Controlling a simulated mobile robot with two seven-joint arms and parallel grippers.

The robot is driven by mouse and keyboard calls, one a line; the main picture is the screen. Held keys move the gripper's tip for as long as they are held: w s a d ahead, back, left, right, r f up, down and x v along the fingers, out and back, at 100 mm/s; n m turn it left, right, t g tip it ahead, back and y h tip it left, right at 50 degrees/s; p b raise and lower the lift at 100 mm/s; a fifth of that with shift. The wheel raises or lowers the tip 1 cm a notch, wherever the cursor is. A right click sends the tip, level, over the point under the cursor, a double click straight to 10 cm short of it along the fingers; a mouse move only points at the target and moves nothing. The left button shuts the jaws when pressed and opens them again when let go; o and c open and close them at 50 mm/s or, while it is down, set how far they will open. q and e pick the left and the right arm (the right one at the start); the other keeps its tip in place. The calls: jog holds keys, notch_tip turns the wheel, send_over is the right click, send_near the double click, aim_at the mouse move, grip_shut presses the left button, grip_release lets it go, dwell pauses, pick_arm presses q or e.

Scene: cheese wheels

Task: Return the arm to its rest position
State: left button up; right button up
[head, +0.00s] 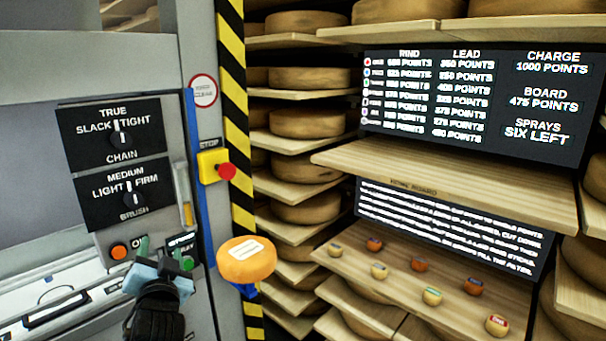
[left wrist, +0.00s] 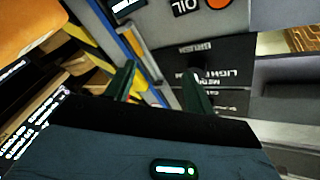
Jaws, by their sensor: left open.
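My left gripper (head: 163,253) is in front of the grey machine panel at the lower left of the head view, over a dark wrist. Its two green fingers stand apart with nothing between them, and the left wrist view shows the same open gap (left wrist: 158,82). Its fingertips are close to the panel's lower buttons, a orange-red one (head: 119,251) and a green one (head: 187,263); whether they touch the panel I cannot tell. My right gripper does not show in either view.
An orange round piece with a white label (head: 247,259) stands right of my left gripper, above something blue. A yellow stop box with a red button (head: 226,171) is on the post. Shelves of cheese wheels (head: 303,123) and a wooden board (head: 450,180) fill the right.

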pick_arm(q)
jog(key=s+d+f+g+h, duration=0.15)
jog(key=s+f, duration=0.25)
jog(key=f, duration=0.4)
jog(key=s+d+f+m+g+h, duration=0.15)
jog(key=s+f, duration=0.25)
jog(key=f, duration=0.5)
jog(key=s+d+f+n+h, duration=0.1)
jog(key=s+d+f+h, duration=0.2)
jog(key=f, duration=0.5)
jog(key=s+d+f+g+h, duration=0.1)
jog(key=s+f, duration=0.4)
jog(key=s, duration=0.3)
jog(key=s+d+f+n+g+h, duration=0.1)
jog(key=s+f+g, duration=0.1)
jog(key=s+f, duration=0.3)
jog(key=s+f+g+h, duration=0.1)
jog(key=s+f, duration=0.4)
jog(key=s, duration=0.6)
jog(key=shift+s+d+f+g, duration=0.15)
jog(key=shift+s+d+g, duration=0.25)
jog(key=shift+g, duration=0.2)
jog(key=shift+n, duration=0.25)
